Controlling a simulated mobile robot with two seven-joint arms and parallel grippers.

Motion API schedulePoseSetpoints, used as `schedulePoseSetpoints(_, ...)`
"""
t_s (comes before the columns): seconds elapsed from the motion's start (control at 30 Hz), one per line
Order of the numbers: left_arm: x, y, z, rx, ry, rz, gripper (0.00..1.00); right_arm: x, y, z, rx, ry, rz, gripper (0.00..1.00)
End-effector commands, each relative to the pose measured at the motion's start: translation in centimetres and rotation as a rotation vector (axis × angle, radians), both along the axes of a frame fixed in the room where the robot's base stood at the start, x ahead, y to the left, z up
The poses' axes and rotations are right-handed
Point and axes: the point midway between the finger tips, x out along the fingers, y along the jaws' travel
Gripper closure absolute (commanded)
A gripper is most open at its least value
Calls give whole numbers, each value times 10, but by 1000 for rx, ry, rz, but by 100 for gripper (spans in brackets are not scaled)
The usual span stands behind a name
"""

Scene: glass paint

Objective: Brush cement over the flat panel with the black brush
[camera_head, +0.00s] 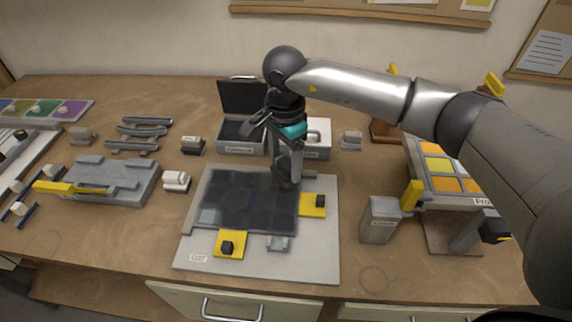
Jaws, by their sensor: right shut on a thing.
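The flat panel (240,205) is a dark, see-through sheet lying on a pale grey board (185,262) in the middle of the table. My right gripper (287,165) points down over the panel's back right corner. It is shut on a dark thing that looks like the black brush (284,182), mostly hidden by the fingers. Whether the brush touches the panel I cannot tell. A grey box with its black lid open (240,146), which looks like the cement box, stands just behind the panel. My left gripper is not in view.
Yellow clamps with black knobs sit at the panel's front (232,246) and right (313,208). A grey fixture (105,182) stands at the left. A rack of yellow and orange tiles (437,165) stands at the right, behind a grey block (380,222). Small blocks line the back.

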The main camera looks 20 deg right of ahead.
Motion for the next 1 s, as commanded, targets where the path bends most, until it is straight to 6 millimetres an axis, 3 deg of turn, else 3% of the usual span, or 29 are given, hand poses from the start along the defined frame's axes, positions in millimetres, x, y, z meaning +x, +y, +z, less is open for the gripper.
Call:
schedulePoseSetpoints(0.4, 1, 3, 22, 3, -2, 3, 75, 1, 1, 37, 0, -1, -9, 80)
schedulePoseSetpoints(1.0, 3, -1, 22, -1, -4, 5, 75, 1, 1, 37, 1, 0, -7, 80)
